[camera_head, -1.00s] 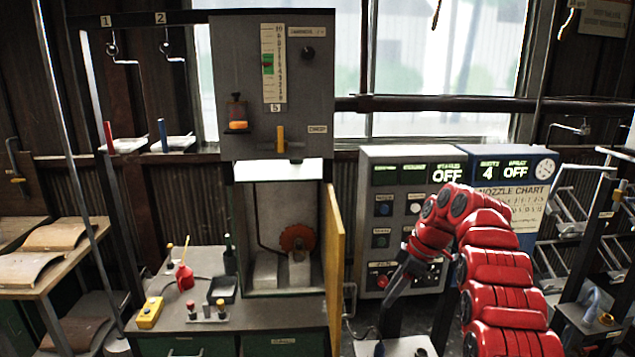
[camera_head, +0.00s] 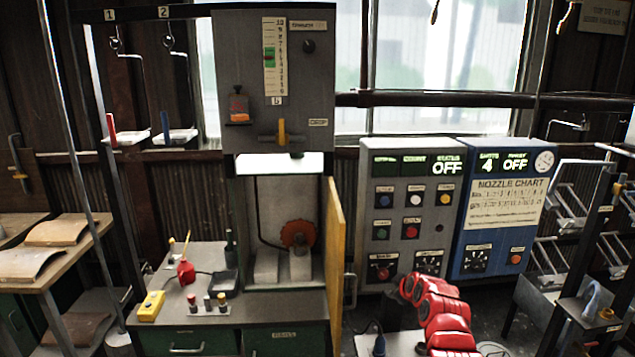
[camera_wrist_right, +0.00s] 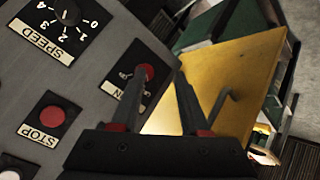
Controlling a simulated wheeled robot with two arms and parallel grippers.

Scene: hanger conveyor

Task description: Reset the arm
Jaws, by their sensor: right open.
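My right arm (camera_head: 437,312) is red and low at the bottom right of the head view, in front of the grey control cabinet (camera_head: 405,165). The gripper at its end cannot be made out clearly there. In the right wrist view my right gripper (camera_wrist_right: 160,78) is open, with two dark fingers apart and nothing between them. Contact is not visible. My left gripper is not in view.
A blue cabinet (camera_head: 490,262) stands right of the grey one. A yellow door (camera_head: 336,260) stands open beside the machine, left of my arm. A workbench (camera_head: 265,315) holds a red oil can (camera_head: 186,272) and a yellow box (camera_head: 151,305). Metal racks stand at the right.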

